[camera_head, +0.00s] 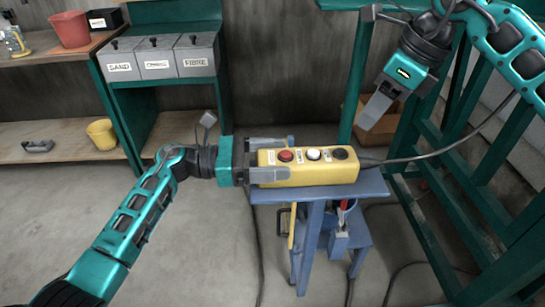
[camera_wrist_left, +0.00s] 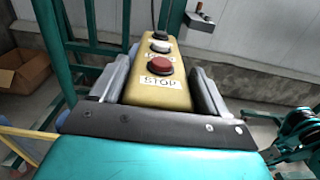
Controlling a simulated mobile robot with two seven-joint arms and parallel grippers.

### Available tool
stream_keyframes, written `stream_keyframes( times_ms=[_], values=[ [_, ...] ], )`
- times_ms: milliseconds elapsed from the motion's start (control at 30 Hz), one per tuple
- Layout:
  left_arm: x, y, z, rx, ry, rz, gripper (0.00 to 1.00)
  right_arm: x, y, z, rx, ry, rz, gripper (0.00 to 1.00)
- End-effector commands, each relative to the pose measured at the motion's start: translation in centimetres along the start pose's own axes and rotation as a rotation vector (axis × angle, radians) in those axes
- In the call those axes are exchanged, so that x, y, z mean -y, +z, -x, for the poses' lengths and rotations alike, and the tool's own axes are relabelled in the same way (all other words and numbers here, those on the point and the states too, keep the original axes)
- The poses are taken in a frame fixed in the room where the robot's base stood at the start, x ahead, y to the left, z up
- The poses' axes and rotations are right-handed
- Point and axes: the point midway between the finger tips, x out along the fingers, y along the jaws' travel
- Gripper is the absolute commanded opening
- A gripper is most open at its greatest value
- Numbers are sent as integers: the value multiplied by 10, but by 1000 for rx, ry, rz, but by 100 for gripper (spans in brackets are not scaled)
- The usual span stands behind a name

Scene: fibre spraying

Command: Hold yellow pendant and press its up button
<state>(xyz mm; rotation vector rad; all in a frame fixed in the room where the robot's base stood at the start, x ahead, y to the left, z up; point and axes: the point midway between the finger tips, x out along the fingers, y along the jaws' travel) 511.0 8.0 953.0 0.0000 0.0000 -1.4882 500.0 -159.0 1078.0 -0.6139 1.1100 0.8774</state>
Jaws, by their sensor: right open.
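The yellow pendant (camera_head: 335,175) lies lengthwise at the blue stand's top (camera_head: 373,187). It has a red button (camera_head: 286,155), a white button (camera_head: 313,154) and a black button (camera_head: 340,153). Its cable leaves from the right end. My left gripper (camera_head: 268,161) has one finger along each side of the pendant's left end, by the red button. In the left wrist view the pendant (camera_wrist_left: 160,98) sits between both fingers, with a STOP label below the red button (camera_wrist_left: 160,65). My right gripper (camera_head: 374,112) is open and empty, above and right of the pendant, pointing down-left.
Grey bins (camera_head: 160,58) labelled SAND and FIBRE stand on a green rack at the back left. A red bucket (camera_head: 70,29) and yellow bucket (camera_head: 102,133) are on shelves. A green frame stands at right; a cardboard box (camera_head: 376,115) is behind the stand.

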Motion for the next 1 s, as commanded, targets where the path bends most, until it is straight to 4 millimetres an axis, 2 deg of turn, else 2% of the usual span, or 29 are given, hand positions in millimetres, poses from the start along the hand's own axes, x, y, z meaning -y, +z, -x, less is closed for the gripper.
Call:
stream_keyframes(
  times_ms=[67, 433, 467, 900, 1000],
  values=[
    [0, 0, 0, 0, 0, 0, 65, 0, 0, 0, 0, 0, 0, 43],
    [0, 0, 0, 0, 0, 0, 29, 0, 0, 0, 0, 0, 0, 43],
    [0, 0, 0, 0, 0, 0, 28, 0, 0, 0, 0, 0, 0, 42],
    [0, 0, 0, -1, 0, 1, 28, 0, 0, 0, 0, 0, 0, 0],
    [0, 0, 0, -1, 0, 1, 28, 0, 0, 0, 0, 0, 0, 0]
  ],
)
